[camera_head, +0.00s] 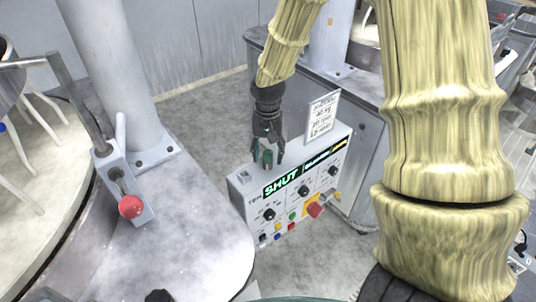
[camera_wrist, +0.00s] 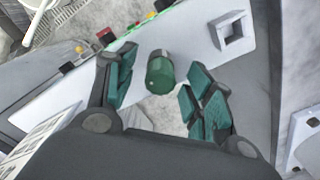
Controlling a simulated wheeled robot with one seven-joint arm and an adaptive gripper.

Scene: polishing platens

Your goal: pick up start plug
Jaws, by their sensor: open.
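The start plug, a short green cylinder (camera_wrist: 160,76), shows between my fingers in the wrist view, apart from both pads. It seems to stand on the white top of the control box (camera_wrist: 205,50); its foot is not clear. In the head view the plug (camera_head: 267,158) is small and partly hidden at my fingertips, above the control box (camera_head: 312,150). My gripper (camera_head: 267,150) is open and points down over the box top. In the wrist view my gripper (camera_wrist: 162,88) has its green-padded fingers spread on either side of the plug.
A square socket (camera_head: 244,176) is in the box top, left of the plug. A white sign (camera_head: 322,114) stands at the box's back right. The box front has knobs and a red button (camera_head: 315,210). A red-knobbed lever (camera_head: 131,207) stands on the platform at left.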

